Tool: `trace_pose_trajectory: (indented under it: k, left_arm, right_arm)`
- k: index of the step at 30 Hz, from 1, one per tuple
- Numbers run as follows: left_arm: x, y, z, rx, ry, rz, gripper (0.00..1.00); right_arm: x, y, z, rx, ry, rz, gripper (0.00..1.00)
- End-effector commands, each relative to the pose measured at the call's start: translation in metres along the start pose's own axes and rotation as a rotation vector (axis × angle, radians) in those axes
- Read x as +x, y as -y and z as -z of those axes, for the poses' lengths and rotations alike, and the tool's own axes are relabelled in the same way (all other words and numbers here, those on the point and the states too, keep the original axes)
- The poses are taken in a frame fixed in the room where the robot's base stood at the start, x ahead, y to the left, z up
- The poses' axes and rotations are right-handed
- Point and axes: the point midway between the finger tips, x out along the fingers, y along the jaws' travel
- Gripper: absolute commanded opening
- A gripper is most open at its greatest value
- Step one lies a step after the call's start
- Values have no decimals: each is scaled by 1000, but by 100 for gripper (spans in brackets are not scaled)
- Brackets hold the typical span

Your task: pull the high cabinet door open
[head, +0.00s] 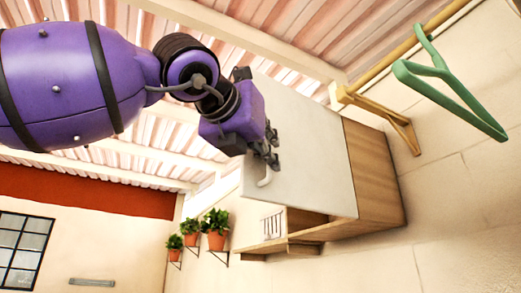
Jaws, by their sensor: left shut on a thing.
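The high cabinet (375,185) hangs on the wall right of centre, with a wooden side and a pale, flat door (310,150). A light curved handle (265,180) sits near the door's left edge. My left gripper (267,155) is at this handle, its fingers shut on it; the fingers and my wrist hide the handle's upper part. Below the door's lower edge a gap shows the wooden interior; I cannot tell whether this is an open shelf or the door standing ajar. My right gripper is not in view.
Potted plants (215,230) stand on small wall brackets at lower left. A slatted pale object (271,226) shows below the door. The ceiling beams are overhead.

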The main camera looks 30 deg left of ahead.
Motion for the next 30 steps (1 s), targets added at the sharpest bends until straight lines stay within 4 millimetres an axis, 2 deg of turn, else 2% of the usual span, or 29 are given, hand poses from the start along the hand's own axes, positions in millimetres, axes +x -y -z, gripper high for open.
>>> trace_pose_trajectory:
  k: [12,13,17,26,30]
  left_arm:
    - [-1,2,-4,7,12,2,0]
    - [-1,2,-4,7,12,2,11]
    - [-1,2,-3,5,9,1,27]
    - [-1,1,-2,2,5,0,27]
    - [-12,1,-3,1,6,0,27]
  right_arm:
    - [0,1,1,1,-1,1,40]
    - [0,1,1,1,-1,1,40]
    - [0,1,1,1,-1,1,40]
    - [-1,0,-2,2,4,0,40]
    - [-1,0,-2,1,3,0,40]
